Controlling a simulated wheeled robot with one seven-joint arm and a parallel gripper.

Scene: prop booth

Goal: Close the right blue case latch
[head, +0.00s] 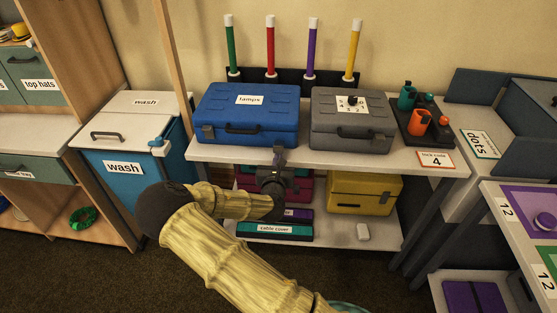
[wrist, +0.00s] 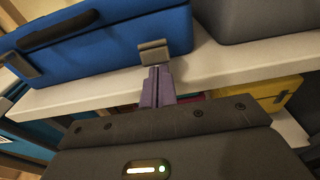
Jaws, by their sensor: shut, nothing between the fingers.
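The blue case (head: 247,107), labelled "lamps", sits with its lid down on the upper shelf. Its right latch (wrist: 154,53) is a small grey tab at the right end of the case front in the wrist view. Whether it is fastened I cannot tell. The left latch shows in the head view (head: 208,132) and at the left of the wrist view (wrist: 22,65). My gripper (wrist: 158,78) is shut and empty, its purple-grey fingertips just below the right latch; touching or apart is unclear. In the head view my gripper (head: 279,155) is at the shelf's front edge and hides the right latch.
A grey case (head: 352,120) stands close to the right of the blue case. The white shelf edge (wrist: 85,98) runs just behind my fingers. A yellow case (head: 364,193) is on the lower shelf, and a wash bin (head: 123,170) stands left.

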